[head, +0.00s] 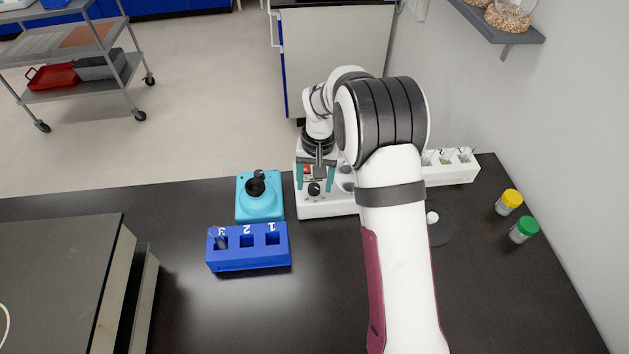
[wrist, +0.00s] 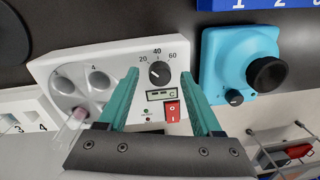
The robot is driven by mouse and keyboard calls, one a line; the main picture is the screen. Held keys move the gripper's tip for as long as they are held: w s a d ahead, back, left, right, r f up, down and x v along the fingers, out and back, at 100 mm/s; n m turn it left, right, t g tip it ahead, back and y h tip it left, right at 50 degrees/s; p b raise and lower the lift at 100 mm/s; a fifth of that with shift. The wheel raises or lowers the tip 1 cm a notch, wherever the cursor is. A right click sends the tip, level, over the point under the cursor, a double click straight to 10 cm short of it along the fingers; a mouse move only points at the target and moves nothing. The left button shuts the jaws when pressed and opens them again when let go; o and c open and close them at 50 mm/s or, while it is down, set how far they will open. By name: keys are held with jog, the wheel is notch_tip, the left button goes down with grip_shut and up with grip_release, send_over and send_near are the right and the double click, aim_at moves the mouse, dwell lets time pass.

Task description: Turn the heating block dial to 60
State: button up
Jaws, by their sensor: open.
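The heating block (head: 328,210) is a white unit on the dark bench, partly hidden by my arm in the head view. In the wrist view its sloped panel (wrist: 120,56) carries a black round dial (wrist: 159,73) with 20, 40 and 60 marked around its top. The dial's pointer is too small to read surely. Below it are a small display (wrist: 162,95) and a red switch (wrist: 173,112). My gripper (wrist: 160,75) is open and empty, its teal fingers on either side of the dial in the picture. In the head view my gripper (head: 315,183) is over the panel; contact cannot be told.
A teal device with a black top (head: 258,197) stands just left of the block. A blue numbered rack (head: 248,247) is in front of it. A white rack (head: 452,168) and yellow- and green-capped jars (head: 509,201) are at right. A grey box (head: 60,280) fills the left.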

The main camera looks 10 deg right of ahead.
jog(key=shift+f, duration=0.25)
jog(key=shift+c, duration=0.2)
grip_shut()
